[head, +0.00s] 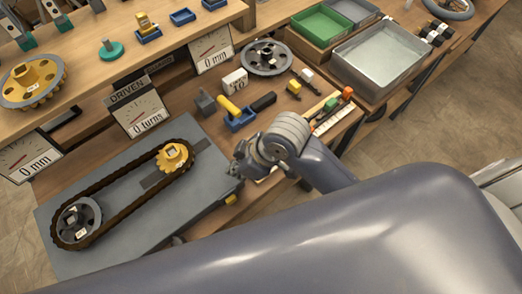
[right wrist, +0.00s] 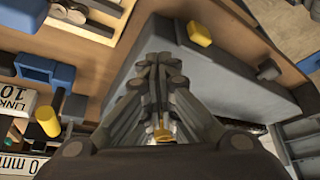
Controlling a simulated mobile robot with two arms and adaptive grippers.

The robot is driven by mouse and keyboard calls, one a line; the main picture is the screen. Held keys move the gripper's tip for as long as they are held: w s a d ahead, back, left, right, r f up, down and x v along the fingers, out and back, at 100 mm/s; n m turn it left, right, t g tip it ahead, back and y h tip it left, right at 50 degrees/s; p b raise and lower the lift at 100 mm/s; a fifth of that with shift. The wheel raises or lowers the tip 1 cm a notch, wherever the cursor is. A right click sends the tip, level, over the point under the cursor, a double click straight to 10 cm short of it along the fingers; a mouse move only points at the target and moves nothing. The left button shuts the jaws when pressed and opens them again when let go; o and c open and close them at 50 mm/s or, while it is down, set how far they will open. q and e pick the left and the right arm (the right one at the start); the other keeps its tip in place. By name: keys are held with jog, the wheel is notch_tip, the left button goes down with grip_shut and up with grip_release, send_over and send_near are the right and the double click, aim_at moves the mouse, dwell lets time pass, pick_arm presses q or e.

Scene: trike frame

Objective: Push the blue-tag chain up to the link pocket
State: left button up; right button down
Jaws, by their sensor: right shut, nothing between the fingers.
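A dark brown chain (head: 118,187) forms a closed loop on the grey plate (head: 205,188), around a yellow sprocket (head: 174,157) and a grey sprocket (head: 78,222). I see no blue tag on it and cannot tell which thing is the link pocket. My right gripper (head: 236,168) is at the plate's right edge, right of the yellow sprocket and apart from the chain. In the right wrist view its fingers (right wrist: 158,62) are together and empty, above the grey plate's side (right wrist: 205,70). My left gripper is not in view.
A blue holder with a yellow-handled tool (head: 235,116), a "10" block (head: 235,82) and a spoked wheel (head: 266,57) lie behind my right gripper. Dial signs (head: 140,112) stand behind the plate. Green (head: 322,24) and grey bins (head: 382,56) are at upper right.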

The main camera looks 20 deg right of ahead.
jog(key=a+r+n, duration=0.1)
jog(key=w+a+r+n, duration=0.1)
jog(key=n, duration=0.1)
jog(key=shift+a+g, duration=0.2)
jog(key=shift+g, duration=0.2)
jog(key=shift+w+a+r+n, duration=0.15)
jog(key=shift+r+n, duration=0.25)
jog(key=shift+n, duration=0.7)
jog(key=shift+w+d+r+n+g+h, duration=0.1)
jog(key=shift+d+r+n+g+h, duration=0.25)
jog(key=shift+n+g, duration=0.2)
jog(key=w+d+r+n+g+h, duration=0.1)
jog(key=w+d+r+n+h, duration=0.1)
jog(key=d+r+n+h, duration=0.25)
jog(key=shift+y, duration=0.4)
jog(key=f, duration=0.4)
jog(key=d+f+p, duration=0.1)
jog(key=f, duration=0.6)
jog(key=shift+s+d+f, duration=0.15)
jog(key=shift+d+f, duration=0.2)
jog(key=shift+f, duration=0.05)
jog(key=d, duration=0.1)
jog(key=w+d+p, duration=0.1)
jog(key=d, duration=0.1)
jog(key=shift+w+r+p, duration=0.1)
jog(key=shift+r+p, duration=0.05)
jog(key=shift+p, duration=0.15)
jog(key=shift+w+d, duration=0.1)
jog(key=shift+d, duration=0.15)
